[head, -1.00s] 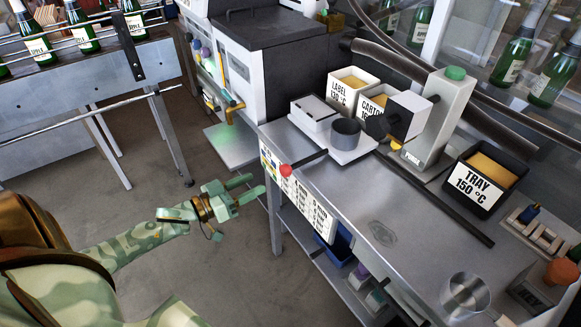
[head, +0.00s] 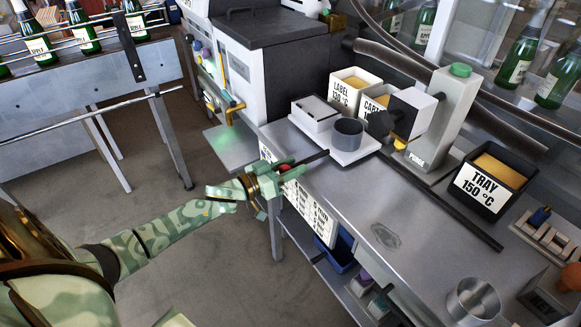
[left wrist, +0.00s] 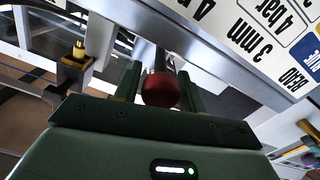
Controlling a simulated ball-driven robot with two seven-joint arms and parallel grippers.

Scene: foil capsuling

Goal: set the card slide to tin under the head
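The white slide plate (head: 352,153) lies on the steel bench and carries a white box (head: 314,113) and a grey round tin (head: 347,133). The tin stands to the left of the dark head (head: 381,123) on the post, not clearly beneath it. A dark rod (head: 312,158) runs from the plate to a red knob (head: 285,168) at the bench edge. My left gripper (head: 278,173) is at the knob. In the left wrist view the red knob (left wrist: 160,90) sits between the open fingers; contact is not clear. My right gripper is not in view.
A post with a green button (head: 460,70) stands behind the head. A sign panel (head: 308,208) hangs on the bench front. The middle bench top is clear.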

